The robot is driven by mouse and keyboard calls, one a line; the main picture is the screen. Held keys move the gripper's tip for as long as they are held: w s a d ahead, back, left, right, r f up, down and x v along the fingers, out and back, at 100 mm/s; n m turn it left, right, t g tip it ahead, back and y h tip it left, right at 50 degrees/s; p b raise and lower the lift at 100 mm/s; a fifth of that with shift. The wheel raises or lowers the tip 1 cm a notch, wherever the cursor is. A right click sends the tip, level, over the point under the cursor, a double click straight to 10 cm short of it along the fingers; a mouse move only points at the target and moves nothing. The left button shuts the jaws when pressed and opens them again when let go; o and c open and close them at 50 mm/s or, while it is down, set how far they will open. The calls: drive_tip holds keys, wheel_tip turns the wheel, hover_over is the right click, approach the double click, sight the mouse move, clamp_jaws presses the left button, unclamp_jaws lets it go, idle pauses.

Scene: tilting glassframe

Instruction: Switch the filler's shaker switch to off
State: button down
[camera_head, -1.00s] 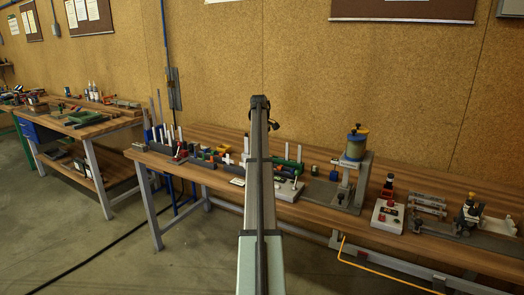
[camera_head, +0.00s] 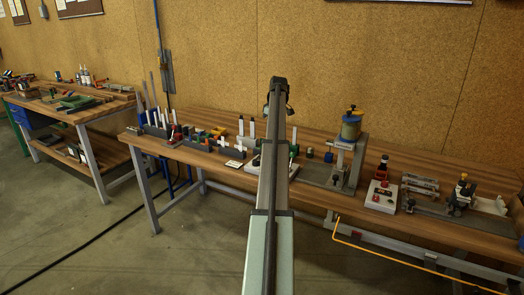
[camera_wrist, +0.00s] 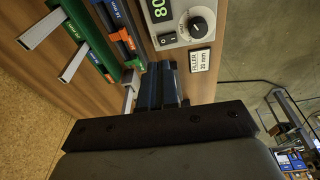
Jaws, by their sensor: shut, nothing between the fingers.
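The filler's light grey control box (camera_wrist: 180,22) is at the top of the wrist view. It has a green-lit display (camera_wrist: 158,8), a black round knob (camera_wrist: 200,27) and a small black rocker switch (camera_wrist: 167,40). I cannot tell which way the rocker is set. My gripper (camera_wrist: 159,68) is shut and empty, with its tips just below the switch in the picture. I cannot tell whether they touch the box. In the head view the box (camera_head: 256,160) is partly hidden behind my arm, and my gripper cannot be made out.
A "FILLER 20 mm" label (camera_wrist: 200,60) lies beside the box. Green and dark holders (camera_wrist: 92,38) with pale bars stand close on the left in the wrist view. In the head view, the filler stand (camera_head: 349,140) and another control box (camera_head: 381,196) are to the right.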

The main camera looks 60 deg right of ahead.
drive_tip(key=shift+w+a+r+n+t, duration=0.15)
drive_tip(key=shift+w+t, duration=0.15)
drive_tip(key=shift+w, duration=0.15)
drive_tip(key=shift+w+a+r+n+t, duration=0.15)
drive_tip(key=shift+w+t, duration=0.15)
drive_tip(key=shift+w, duration=0.15)
drive_tip(key=shift+d+f, duration=0.1)
hover_over(259, 156)
drive_tip(key=s, duration=0.2)
drive_tip(key=f, duration=1.2)
drive_tip(key=shift+w+d, duration=0.1)
drive_tip(key=shift+w, duration=0.1)
drive_tip(key=shift+d+f, duration=0.1)
drive_tip(key=shift+f, duration=0.65)
drive_tip(key=shift+f, duration=0.1)
